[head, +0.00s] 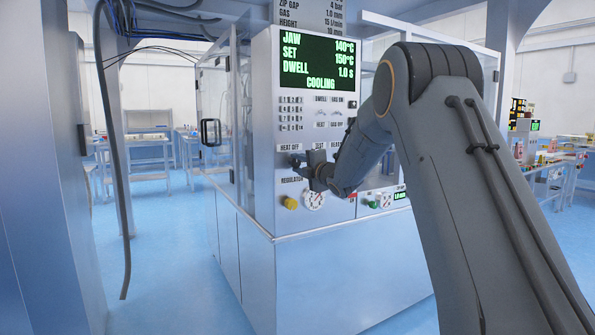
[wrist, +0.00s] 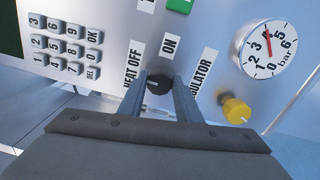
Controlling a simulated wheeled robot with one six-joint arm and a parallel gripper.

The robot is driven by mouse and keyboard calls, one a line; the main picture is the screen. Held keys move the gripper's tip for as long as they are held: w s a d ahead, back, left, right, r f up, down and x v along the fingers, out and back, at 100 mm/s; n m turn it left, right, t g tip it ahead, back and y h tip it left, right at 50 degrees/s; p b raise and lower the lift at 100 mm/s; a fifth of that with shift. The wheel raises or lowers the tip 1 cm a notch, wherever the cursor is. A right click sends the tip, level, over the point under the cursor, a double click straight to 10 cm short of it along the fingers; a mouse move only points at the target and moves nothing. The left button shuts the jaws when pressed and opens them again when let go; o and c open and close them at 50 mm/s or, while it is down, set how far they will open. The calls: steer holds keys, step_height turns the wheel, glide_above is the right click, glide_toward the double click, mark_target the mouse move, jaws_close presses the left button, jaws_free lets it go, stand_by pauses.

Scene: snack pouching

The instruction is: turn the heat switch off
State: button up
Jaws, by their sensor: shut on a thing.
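The heat switch (wrist: 158,84) is a round black knob on the machine's panel. It sits between the labels "HEAT OFF" and "ON" in the wrist view, and a pale mark shows on its face. My gripper (wrist: 160,92) is shut on the knob, with one finger on each side of it. In the head view my gripper (head: 300,163) reaches the panel just below the "HEAT OFF" label, and it mostly hides the knob there. The display (head: 318,62) reads jaw 140°C, set 150°C, dwell 1.0 s and "COOLING".
A yellow regulator knob (wrist: 236,109) and a pressure gauge (wrist: 268,49) are close to the right of my gripper in the wrist view. A keypad (wrist: 66,46) is at the left. A clear guard door with a black handle (head: 210,132) stands left of the panel.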

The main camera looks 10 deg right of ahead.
stand_by(0.3)
steer(key=o, duration=1.1)
steer(key=shift+c, duration=0.2)
steer(key=v, duration=0.8)
steer(key=shift+a, duration=0.1)
